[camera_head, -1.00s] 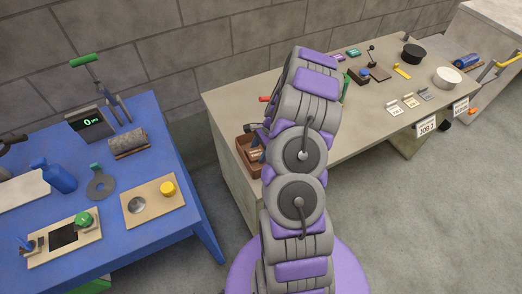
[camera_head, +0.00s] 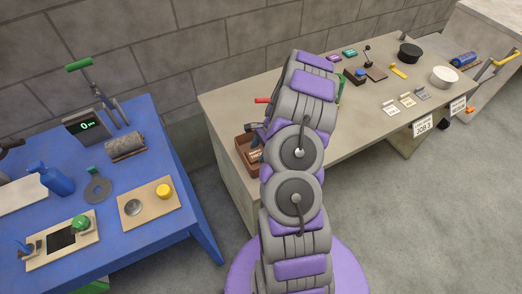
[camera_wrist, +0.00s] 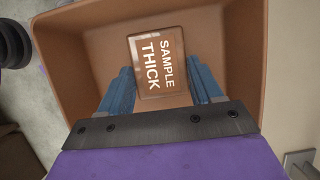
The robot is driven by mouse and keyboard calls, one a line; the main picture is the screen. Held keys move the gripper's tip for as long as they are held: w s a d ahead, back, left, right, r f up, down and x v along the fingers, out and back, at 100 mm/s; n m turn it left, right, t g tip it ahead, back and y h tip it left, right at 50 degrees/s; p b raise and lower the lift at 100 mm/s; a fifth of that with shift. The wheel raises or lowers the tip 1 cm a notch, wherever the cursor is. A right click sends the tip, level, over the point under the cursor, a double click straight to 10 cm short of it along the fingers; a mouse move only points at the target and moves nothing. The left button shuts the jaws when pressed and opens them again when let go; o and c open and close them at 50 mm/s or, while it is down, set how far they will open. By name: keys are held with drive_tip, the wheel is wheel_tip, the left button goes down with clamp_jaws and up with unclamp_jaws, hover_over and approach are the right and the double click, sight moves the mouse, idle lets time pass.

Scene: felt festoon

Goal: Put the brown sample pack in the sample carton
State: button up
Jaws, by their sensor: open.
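The brown sample pack (camera_wrist: 158,62), with white letters reading SAMPLE THICK, lies label-up inside the brown open-topped sample carton (camera_wrist: 72,62) in the wrist view. My gripper (camera_wrist: 163,84) is open, with its blue fingers reaching into the carton on either side of the pack's near part. A gap shows between the right finger and the pack; I cannot tell whether the left finger touches it. In the head view the carton (camera_head: 243,142) stands at the left end of the grey bench, partly behind my arm, and the pack (camera_head: 256,156) shows inside.
The grey bench (camera_head: 330,130) also bears a black bowl (camera_head: 410,53), a white bowl (camera_head: 444,77) and small cards toward the right.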

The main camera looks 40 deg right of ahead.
drive_tip(key=shift+s+a+f, duration=0.45)
drive_tip(key=shift+a, duration=0.05)
drive_tip(key=w+p+v, duration=0.1)
drive_tip(key=p+v, duration=0.2)
drive_tip(key=v, duration=1)
wheel_tip(320, 180, up, 6)
drive_tip(key=n, duration=0.3)
hover_over(253, 156)
drive_tip(key=s+a+r+n+g, duration=0.1)
drive_tip(key=s+a+r+n, duration=0.15)
drive_tip(key=a+r, duration=0.2)
drive_tip(key=s+a+r+n+h, duration=0.1)
drive_tip(key=a+r+n, duration=0.2)
drive_tip(key=a, duration=0.3)
drive_tip(key=s+a+r+n+g, duration=0.1)
drive_tip(key=s+a+r+n, duration=0.15)
drive_tip(key=a+r, duration=0.2)
drive_tip(key=s+a+r+n+h, duration=0.1)
drive_tip(key=s+a+n, duration=0.2)
drive_tip(key=s, duration=0.4)
drive_tip(key=s+a+r+n+h, duration=0.1)
drive_tip(key=s+a+r+n, duration=0.1)
drive_tip(key=s, duration=0.5)
drive_tip(key=s+a+r+n+g+h, duration=0.1)
drive_tip(key=s+a+n, duration=0.3)
drive_tip(key=s, duration=0.3)
drive_tip(key=shift+r+n, duration=0.3)
drive_tip(key=shift+n, duration=0.2)
drive_tip(key=shift+a, duration=0.1)
